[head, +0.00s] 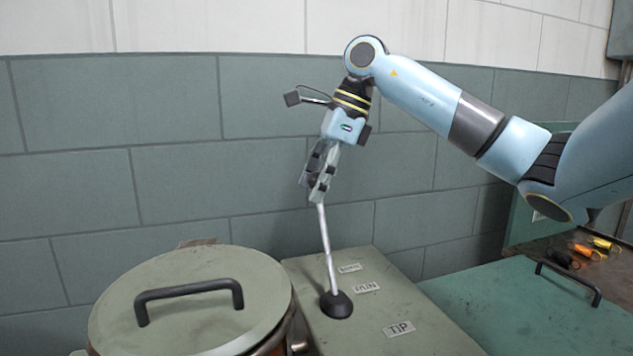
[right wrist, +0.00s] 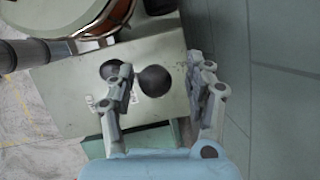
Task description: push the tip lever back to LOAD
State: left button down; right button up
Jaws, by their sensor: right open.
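The tip lever is a thin metal rod (head: 326,250) rising from a black boot (head: 337,304) on a grey-green box (head: 360,328). The rod leans slightly left as it rises. Labels LOAD (head: 349,268), RUN (head: 367,287) and TIP (head: 399,328) run from back to front beside the boot. My right gripper (head: 318,193) is at the rod's top, fingers pointing down. In the right wrist view its fingers (right wrist: 168,92) are open around the dark round knob (right wrist: 154,81), which looks nearer the left finger; contact is unclear. The fingers hide the knob in the head view. My left gripper is out of view.
A round lidded drum (head: 200,320) with a black handle (head: 188,290) stands left of the box. A block wall (head: 180,190) stands behind.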

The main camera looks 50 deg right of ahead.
jog(key=shift+r, duration=0.15)
jog(key=shift+r, duration=0.35)
jog(key=v, duration=1.1)
jog(key=shift+s+d, duration=0.15)
